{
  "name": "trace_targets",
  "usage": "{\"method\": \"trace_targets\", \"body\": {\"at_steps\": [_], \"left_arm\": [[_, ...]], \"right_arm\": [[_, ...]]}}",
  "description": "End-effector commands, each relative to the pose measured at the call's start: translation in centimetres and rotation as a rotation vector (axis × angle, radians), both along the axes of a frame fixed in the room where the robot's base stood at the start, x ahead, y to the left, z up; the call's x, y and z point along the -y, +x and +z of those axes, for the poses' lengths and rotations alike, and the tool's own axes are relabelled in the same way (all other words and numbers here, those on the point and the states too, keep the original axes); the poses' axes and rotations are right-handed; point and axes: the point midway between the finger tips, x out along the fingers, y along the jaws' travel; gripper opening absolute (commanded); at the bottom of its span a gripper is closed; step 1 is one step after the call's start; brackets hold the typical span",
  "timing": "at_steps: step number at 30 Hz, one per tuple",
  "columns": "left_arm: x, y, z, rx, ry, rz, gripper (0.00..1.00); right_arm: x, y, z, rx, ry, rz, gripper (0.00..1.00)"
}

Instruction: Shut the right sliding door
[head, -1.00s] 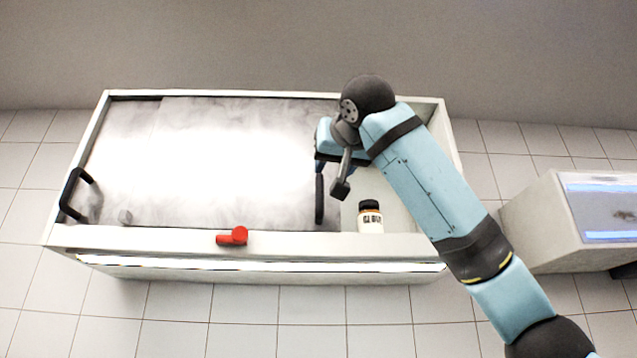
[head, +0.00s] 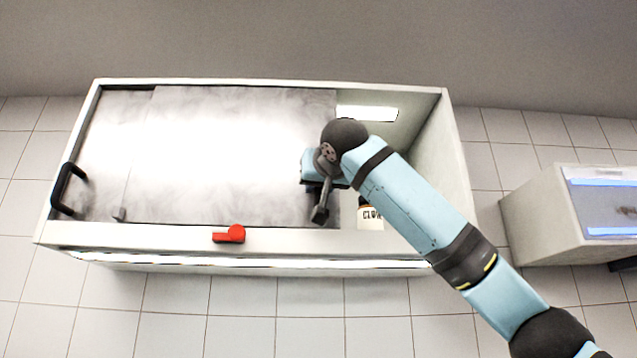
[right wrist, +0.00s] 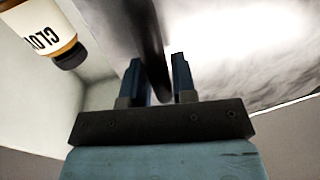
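The right sliding door (head: 235,150) is a shiny grey panel in the top of a white cabinet, pushed left so the cabinet's right end lies open. Its black handle (right wrist: 147,35) shows in the right wrist view as a dark bar between my fingers; in the head view it is hidden behind my gripper. My right gripper (head: 322,190) is at the door's right edge. In the right wrist view its fingers (right wrist: 158,78) stand apart on either side of the handle, with a gap at the right finger. My left gripper is out of view.
A white bottle (head: 369,217) stands in the open right end; it also shows in the right wrist view (right wrist: 42,28). A red object (head: 230,235) sits on the front ledge. The left door (head: 110,145) has a black handle (head: 66,190). Another case (head: 545,215) stands right.

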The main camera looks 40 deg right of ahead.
Motion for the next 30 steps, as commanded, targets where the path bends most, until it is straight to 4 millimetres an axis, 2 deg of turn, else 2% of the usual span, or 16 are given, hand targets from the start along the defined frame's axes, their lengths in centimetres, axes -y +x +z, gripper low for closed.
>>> {"method": "trace_targets", "body": {"at_steps": [1,3,11,17,23,30], "left_arm": [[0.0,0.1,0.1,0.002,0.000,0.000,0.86],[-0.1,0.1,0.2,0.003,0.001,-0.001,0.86],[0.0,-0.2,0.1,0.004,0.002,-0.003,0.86],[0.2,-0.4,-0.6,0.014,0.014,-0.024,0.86],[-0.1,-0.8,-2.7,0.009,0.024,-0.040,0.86],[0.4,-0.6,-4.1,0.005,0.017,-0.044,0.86]], "right_arm": [[0.0,0.0,0.0,0.000,0.000,0.000,0.14],[0.0,0.0,0.0,0.000,0.000,0.000,0.00],[0.2,-0.1,-0.1,-0.001,0.001,0.000,0.00],[1.6,-0.9,-0.5,0.000,0.004,0.002,0.00],[4.8,-2.9,-0.6,-0.001,0.007,0.002,0.00],[10.6,-6.5,-0.3,0.002,0.005,-0.001,0.00]]}}
